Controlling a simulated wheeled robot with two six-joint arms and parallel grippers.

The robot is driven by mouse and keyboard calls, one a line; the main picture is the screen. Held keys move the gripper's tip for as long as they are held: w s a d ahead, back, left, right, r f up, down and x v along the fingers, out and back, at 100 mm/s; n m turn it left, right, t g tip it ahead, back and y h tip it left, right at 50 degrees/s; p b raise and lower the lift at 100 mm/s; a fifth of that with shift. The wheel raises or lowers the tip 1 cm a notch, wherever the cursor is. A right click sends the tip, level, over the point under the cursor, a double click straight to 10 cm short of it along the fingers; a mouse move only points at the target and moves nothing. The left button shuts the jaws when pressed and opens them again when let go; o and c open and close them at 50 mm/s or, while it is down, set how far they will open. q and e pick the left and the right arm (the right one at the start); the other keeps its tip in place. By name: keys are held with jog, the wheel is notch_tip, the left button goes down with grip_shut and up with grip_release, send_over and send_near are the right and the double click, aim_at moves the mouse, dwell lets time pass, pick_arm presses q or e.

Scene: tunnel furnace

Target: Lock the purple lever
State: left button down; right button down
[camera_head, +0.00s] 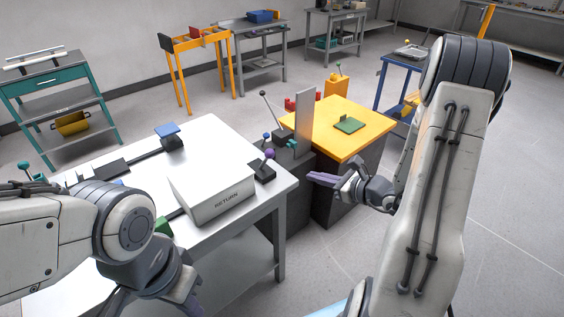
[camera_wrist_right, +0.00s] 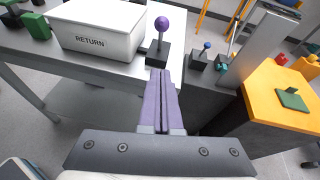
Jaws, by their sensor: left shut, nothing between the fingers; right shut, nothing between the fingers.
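The purple lever (camera_head: 269,154) has a round purple knob on a thin stem above a black base, at the right end of the white table. In the right wrist view its knob (camera_wrist_right: 162,23) stands above the base, just beyond my fingertips. My right gripper (camera_head: 313,178) is shut and empty, to the right of the lever and apart from it in the head view. Its purple fingers (camera_wrist_right: 160,78) lie together in the right wrist view. My left gripper (camera_head: 188,297) is low at the bottom edge, partly cut off, shut and empty.
A white box marked RETURN (camera_head: 214,196) stands left of the lever on the white table (camera_head: 222,139). A grey upright plate (camera_head: 305,122) and blue-knobbed lever (camera_wrist_right: 206,46) stand near the yellow-topped block (camera_head: 370,137).

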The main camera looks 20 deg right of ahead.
send_near(265, 160)
pick_arm(q)
jog(key=shift+r+p, duration=0.85)
pick_arm(e)
jog(key=shift+w+a+f, duration=0.1)
jog(key=shift+w+a, duration=0.1)
jog(key=shift+w, duration=0.5)
jog(key=shift+w+a+f, duration=0.1)
jog(key=shift+w+a, duration=0.15)
jog(key=shift+w, duration=0.4)
pick_arm(q)
jog(key=shift+r, duration=0.1)
pick_arm(e)
jog(key=shift+r, duration=0.1)
